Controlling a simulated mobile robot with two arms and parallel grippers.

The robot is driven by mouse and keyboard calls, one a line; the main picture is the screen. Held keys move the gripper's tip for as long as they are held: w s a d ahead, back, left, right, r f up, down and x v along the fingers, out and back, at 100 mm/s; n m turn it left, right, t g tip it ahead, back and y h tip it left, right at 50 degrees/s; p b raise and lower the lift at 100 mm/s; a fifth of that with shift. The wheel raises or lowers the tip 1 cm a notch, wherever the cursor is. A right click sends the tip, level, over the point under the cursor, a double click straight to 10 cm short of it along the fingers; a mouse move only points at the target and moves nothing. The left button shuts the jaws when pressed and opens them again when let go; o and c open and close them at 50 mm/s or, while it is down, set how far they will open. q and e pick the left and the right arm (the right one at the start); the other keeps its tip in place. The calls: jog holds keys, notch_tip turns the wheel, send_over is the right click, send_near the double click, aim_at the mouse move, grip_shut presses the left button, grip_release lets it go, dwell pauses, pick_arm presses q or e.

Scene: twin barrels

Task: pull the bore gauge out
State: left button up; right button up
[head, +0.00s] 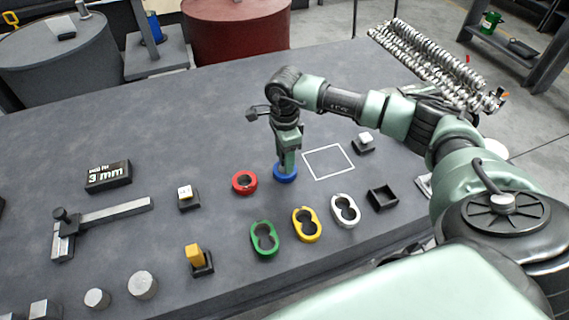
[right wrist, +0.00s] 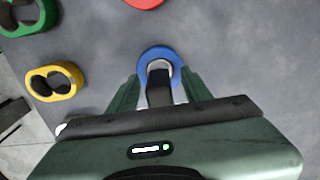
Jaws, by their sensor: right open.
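A blue ring (head: 285,178) lies on the dark table below my right gripper (head: 288,160). In the right wrist view, the blue ring (right wrist: 160,51) has a dark piece with a pale grey end (right wrist: 158,91) at its hole. This may be the bore gauge, but I cannot tell for sure. My right gripper (right wrist: 159,80) is open and points down, with one finger on each side of this piece. In the head view the fingers hide it. My left gripper is not in view.
A red ring (head: 244,182) lies left of the blue one. Green (head: 265,239), yellow (head: 307,224) and white (head: 345,209) twin-hole pieces lie nearer. A white square outline (head: 328,162) is empty. A caliper-like tool (head: 100,217) and a "3 mm" block (head: 108,176) lie left.

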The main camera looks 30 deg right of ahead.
grip_shut()
jog(key=shift+r+p, duration=0.45)
jog(key=shift+r, duration=0.4)
dwell(0.4)
jog(key=shift+r+p, duration=3.2)
jog(key=shift+r, duration=2.15)
